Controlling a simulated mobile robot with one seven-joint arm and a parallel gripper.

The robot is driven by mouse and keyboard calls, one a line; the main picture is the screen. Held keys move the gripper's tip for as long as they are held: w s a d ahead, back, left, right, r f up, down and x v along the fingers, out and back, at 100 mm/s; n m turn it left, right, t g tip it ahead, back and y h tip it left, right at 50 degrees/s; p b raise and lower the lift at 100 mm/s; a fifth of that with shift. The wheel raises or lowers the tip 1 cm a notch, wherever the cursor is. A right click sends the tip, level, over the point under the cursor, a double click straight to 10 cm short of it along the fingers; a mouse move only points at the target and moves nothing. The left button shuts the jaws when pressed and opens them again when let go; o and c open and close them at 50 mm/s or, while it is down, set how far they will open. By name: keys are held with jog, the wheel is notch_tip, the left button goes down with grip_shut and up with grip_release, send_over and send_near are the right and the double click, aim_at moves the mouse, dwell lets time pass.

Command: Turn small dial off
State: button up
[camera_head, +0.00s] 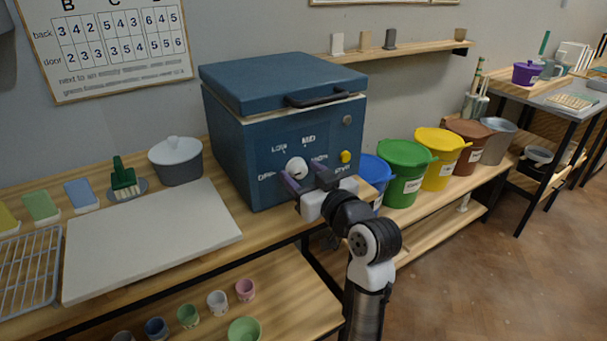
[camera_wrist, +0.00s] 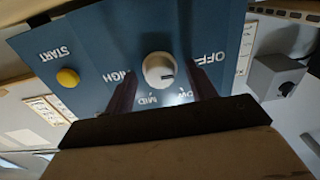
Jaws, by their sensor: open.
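A white round dial (camera_head: 296,167) sits on the front panel of the blue kiln (camera_head: 225,130). The printed words OFF, LOW, MID and HIGH surround it. In the wrist view the dial (camera_wrist: 155,66) appears upside down, with a dark pointer mark towards the right, on the side of OFF and LOW. I cannot tell exactly which word it meets. My gripper (camera_head: 304,177) is open in front of the panel. In the wrist view its dark fingers (camera_wrist: 162,76) stand on either side of the dial; contact cannot be made out.
A yellow START button (camera_head: 346,157) is beside the dial. A grey box with a dark knob (camera_wrist: 280,77) shows in the wrist view. Coloured buckets (camera_head: 405,160) stand right of the kiln. A white board (camera_head: 150,240) and lidded pot (camera_head: 177,165) are left.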

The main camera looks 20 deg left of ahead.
jog(key=b+v, duration=0.2)
jog(key=v, duration=1.1)
jog(key=shift+s+d+b, duration=0.15)
jog(key=shift+b, duration=0.25)
